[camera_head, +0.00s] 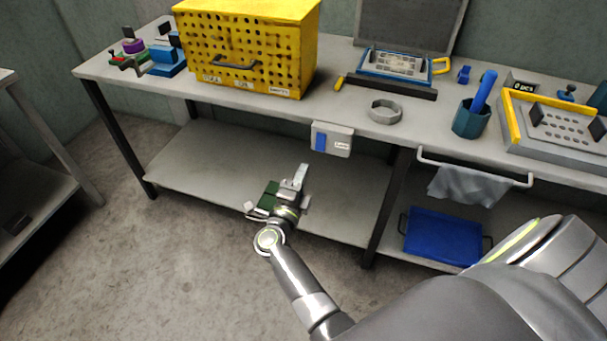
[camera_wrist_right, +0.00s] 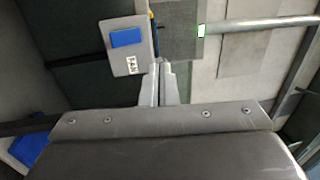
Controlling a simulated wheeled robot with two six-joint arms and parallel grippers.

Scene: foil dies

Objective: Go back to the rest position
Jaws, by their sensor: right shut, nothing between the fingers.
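My right gripper (camera_head: 301,174) is in front of the workbench, over the lower shelf in the head view, away from the things on the bench top. Its fingers are together and empty; they also show shut in the right wrist view (camera_wrist_right: 161,69). My left gripper is in neither view. The workbench (camera_head: 140,77) has a grey top. A small grey box with a blue panel (camera_head: 332,139) hangs at its front edge, and it also shows in the right wrist view (camera_wrist_right: 128,58), near the fingertips in the picture.
On the bench stand a yellow perforated cabinet (camera_head: 250,45), a grey ring (camera_head: 384,111), a teal cup (camera_head: 471,120) and a yellow-edged fixture (camera_head: 560,135). A cloth hangs on a rail (camera_head: 475,177). A blue bin (camera_head: 443,236) sits on the lower shelf. Open floor (camera_head: 170,260) lies left.

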